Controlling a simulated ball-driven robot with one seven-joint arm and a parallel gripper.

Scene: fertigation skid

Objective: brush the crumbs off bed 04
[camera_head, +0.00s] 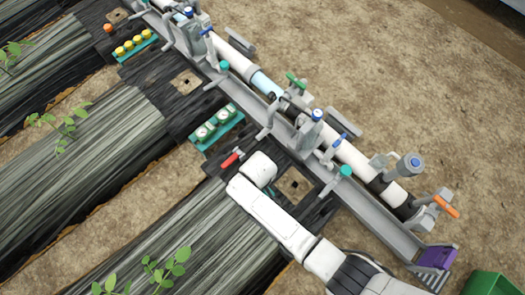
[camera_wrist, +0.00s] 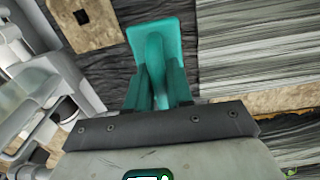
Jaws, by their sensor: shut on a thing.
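My gripper (camera_wrist: 157,88) is in the wrist view, its two fingers shut on a teal tool (camera_wrist: 150,35) with a broad flat block and a narrower raised middle, perhaps a brush. Bristles are not visible. In the head view my white arm hides most of the gripper and tool, over the end of the nearest bed. The beds are strips under shiny dark film; the nearest bed (camera_head: 190,250) also shows in the wrist view (camera_wrist: 260,45). I cannot read any bed number, so I cannot tell which is bed 04. I make out no crumbs for certain.
A pipe skid (camera_head: 350,155) with valves and a grey rail runs diagonally past the bed ends. A teal rack of white-topped items (camera_head: 217,125), a rack of yellow knobs (camera_head: 135,43) and a red-handled item (camera_head: 232,157) lie nearby. A green bin (camera_head: 490,284) is lower right.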

